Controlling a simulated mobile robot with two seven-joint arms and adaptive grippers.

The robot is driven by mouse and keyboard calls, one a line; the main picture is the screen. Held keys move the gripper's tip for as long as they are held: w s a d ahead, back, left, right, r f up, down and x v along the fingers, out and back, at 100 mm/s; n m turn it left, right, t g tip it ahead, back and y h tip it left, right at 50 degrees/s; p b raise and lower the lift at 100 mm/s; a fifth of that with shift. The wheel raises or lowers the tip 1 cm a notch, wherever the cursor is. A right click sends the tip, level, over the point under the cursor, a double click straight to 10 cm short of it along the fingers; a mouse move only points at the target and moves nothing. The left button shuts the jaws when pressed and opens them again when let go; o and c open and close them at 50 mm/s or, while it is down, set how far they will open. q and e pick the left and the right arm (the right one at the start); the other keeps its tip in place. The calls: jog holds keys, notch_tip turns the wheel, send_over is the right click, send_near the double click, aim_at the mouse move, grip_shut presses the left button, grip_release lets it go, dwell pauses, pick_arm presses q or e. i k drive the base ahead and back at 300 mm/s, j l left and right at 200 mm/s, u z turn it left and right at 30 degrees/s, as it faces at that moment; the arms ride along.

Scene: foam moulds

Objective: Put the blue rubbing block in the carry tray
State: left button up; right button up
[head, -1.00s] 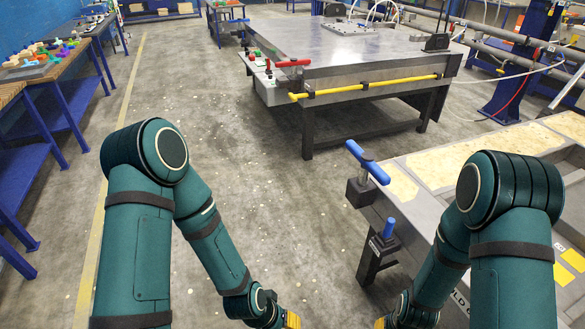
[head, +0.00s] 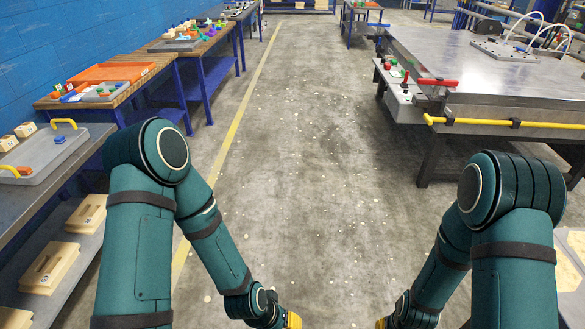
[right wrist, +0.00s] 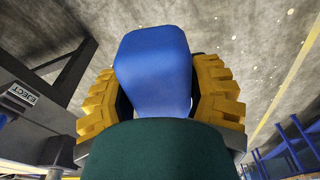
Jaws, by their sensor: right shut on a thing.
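The blue rubbing block (right wrist: 153,65) is between the yellow fingers of my right gripper (right wrist: 163,95) in the right wrist view, and the gripper is shut on it. In the head view only a yellow bit of the right gripper (head: 381,322) shows at the bottom edge, and the block is hidden there. A yellow part of my left gripper (head: 292,320) shows at the bottom edge, too little to tell its state. A grey tray with yellow handles (head: 45,157), seemingly the carry tray, lies on the left bench, far from both grippers. A small blue piece (head: 60,139) lies in it.
The grey bench (head: 75,173) at left has wooden moulds (head: 50,268) on its lower shelf. Behind it, wooden benches hold an orange tray (head: 105,74) and small coloured pieces. A large metal table (head: 480,75) stands at right. The floor between (head: 290,150) is clear.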

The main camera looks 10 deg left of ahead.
aim_at(48, 152)
jog(key=i+j+u, duration=0.15)
jog(key=u, duration=0.2)
jog(key=i+j+u, duration=0.3)
jog(key=i+u, duration=0.1)
jog(key=u, duration=0.25)
jog(key=i+u, duration=0.35)
jog(key=i, duration=0.2)
jog(key=i+u, duration=0.35)
jog(key=i, duration=0.15)
jog(key=i+l+u, duration=0.15)
jog(key=i+u, duration=0.25)
jog(key=i+l+u, duration=0.2)
jog(key=u, duration=0.25)
jog(key=i+l+u, duration=0.2)
jog(key=u, duration=0.2)
jog(key=i+l+u, duration=0.15)
jog(key=l+u, duration=0.25)
jog(key=i+l+u, duration=0.2)
jog(key=l, duration=0.15)
jog(key=l+u, duration=0.2)
jog(key=l, duration=0.15)
